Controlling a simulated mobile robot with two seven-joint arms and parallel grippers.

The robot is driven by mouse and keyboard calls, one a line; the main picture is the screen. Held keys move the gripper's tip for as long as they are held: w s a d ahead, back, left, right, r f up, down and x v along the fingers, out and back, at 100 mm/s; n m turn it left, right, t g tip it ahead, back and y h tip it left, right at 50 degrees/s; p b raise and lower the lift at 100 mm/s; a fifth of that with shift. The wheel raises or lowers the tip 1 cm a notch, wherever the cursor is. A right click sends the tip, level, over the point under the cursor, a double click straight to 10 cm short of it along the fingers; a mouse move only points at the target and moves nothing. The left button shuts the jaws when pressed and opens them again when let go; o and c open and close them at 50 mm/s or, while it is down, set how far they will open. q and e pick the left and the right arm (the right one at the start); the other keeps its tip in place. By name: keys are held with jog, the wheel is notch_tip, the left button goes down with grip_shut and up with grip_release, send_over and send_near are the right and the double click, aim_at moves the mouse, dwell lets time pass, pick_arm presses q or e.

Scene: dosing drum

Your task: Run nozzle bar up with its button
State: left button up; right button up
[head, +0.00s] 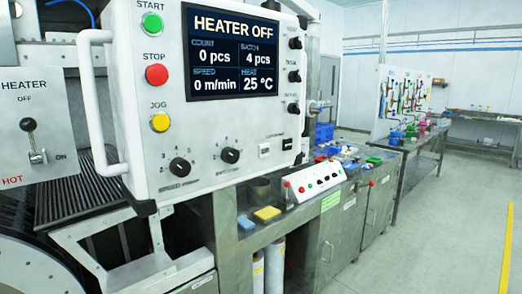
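A white control box (215,95) fills the upper left and middle of the head view. Its screen (233,52) reads HEATER OFF, 0 pcs, 4 pcs, 0 m/min and 25 °C. On its front are a green START button (152,25), a red STOP button (157,75) and a yellow JOG button (160,123). Its right side has several small dark controls with labels too small to read. A sloped white panel (330,180) beyond it carries several small buttons. I cannot pick out the nozzle bar or its button. Neither gripper is in view.
A heater panel (38,128) with a lever set toward OFF is at left, above a ribbed dark surface (75,188). A steel counter (343,220) holds a blue and a yellow sponge (267,214). Floor at right is clear, with a yellow line (507,245).

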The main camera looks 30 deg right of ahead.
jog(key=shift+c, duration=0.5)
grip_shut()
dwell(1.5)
